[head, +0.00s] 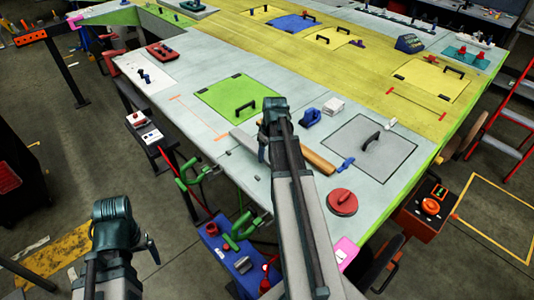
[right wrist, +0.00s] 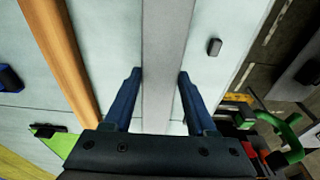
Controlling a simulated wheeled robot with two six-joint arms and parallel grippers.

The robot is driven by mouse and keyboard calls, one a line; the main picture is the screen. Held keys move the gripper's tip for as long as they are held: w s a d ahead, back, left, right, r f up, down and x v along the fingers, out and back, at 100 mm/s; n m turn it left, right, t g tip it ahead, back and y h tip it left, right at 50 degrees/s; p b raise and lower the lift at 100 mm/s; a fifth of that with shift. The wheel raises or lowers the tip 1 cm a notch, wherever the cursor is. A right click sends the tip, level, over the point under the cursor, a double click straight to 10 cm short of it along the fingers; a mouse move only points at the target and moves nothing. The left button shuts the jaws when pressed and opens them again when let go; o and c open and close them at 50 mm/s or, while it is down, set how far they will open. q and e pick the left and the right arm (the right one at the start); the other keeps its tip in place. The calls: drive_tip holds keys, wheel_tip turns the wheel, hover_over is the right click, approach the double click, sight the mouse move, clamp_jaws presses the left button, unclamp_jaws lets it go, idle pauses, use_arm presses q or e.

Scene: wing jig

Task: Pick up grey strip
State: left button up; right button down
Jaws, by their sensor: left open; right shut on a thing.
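The grey strip (right wrist: 164,50) runs between the two blue fingers of my right gripper (right wrist: 158,95) in the right wrist view. In the head view part of the strip (head: 243,140) shows left of my right gripper (head: 266,147), over the pale table top; the arm hides the rest. The right gripper is shut on the strip; I cannot tell whether the strip is clear of the table. My left gripper (head: 148,248) is open and empty, low at the left, away from the table.
A wooden bar (right wrist: 62,50) lies beside the strip. A small dark block (right wrist: 214,47) is on its other side. A green panel (head: 232,97), a grey panel (head: 370,147) and a red round tool (head: 342,202) are nearby. Green clamps (head: 190,178) stick out at the table edge.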

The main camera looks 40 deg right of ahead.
drive_tip(key=s, duration=0.5)
drive_tip(key=s+r, duration=0.1)
drive_tip(key=s, duration=0.4)
drive_tip(key=s+r+p, duration=0.1)
drive_tip(key=s, duration=0.5)
drive_tip(key=shift+a+r, duration=0.1)
drive_tip(key=shift+a, duration=0.1)
use_arm(q)
wheel_tip(320, 180, up, 2)
drive_tip(key=shift+r, duration=0.1)
drive_tip(key=shift+r, duration=0.15)
use_arm(e)
drive_tip(key=shift+r, duration=0.15)
